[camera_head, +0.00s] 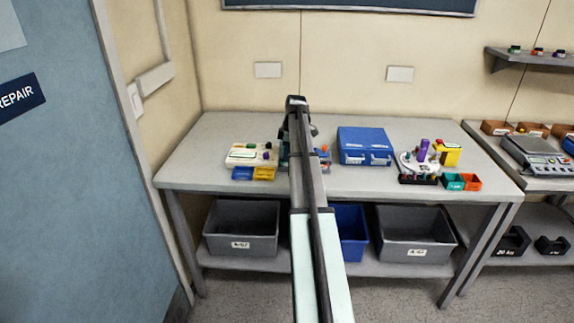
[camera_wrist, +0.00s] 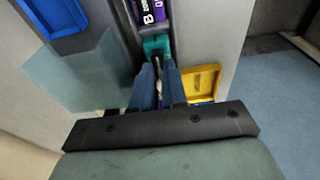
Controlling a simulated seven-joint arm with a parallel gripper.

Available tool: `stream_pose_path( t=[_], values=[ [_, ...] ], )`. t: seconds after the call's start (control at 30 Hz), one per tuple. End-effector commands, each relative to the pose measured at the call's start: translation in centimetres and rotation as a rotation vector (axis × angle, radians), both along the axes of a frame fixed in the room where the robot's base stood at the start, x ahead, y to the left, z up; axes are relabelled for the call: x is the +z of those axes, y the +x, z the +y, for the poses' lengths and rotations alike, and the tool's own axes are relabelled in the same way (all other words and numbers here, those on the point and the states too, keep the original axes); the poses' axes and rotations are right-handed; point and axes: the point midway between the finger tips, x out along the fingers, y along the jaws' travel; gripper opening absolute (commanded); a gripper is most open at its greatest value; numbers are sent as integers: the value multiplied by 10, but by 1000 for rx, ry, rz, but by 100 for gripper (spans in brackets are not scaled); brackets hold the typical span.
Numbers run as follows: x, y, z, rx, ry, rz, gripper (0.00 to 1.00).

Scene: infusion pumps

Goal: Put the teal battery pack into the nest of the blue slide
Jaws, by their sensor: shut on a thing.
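My gripper (camera_wrist: 158,60) shows in the wrist view with its two blue-grey fingers close together. It is shut on the teal battery pack (camera_wrist: 156,44), which shows at the fingertips. Just beyond the pack is a dark frame holding a purple block (camera_wrist: 150,12) with white lettering. I cannot tell whether the pack touches that frame. In the head view my arm covers the gripper and most of what lies under it, and I cannot make out the pack there. I cannot clearly identify the blue slide or its nest in either view.
A cream unit with knobs (camera_head: 252,155) stands left of my arm, with blue (camera_head: 242,174) and yellow (camera_head: 264,174) trays in front. The yellow tray also shows in the wrist view (camera_wrist: 203,82). A blue case (camera_head: 365,146) and a white round stand (camera_head: 417,163) are to the right.

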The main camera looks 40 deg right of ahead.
Motion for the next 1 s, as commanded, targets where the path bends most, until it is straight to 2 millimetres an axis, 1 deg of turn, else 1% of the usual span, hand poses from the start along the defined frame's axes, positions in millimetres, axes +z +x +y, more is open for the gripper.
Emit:
stream_pose_path(
  t=[1.0],
  values=[
    [49, 0, 0, 0, 0, 0, 0]
  ],
)
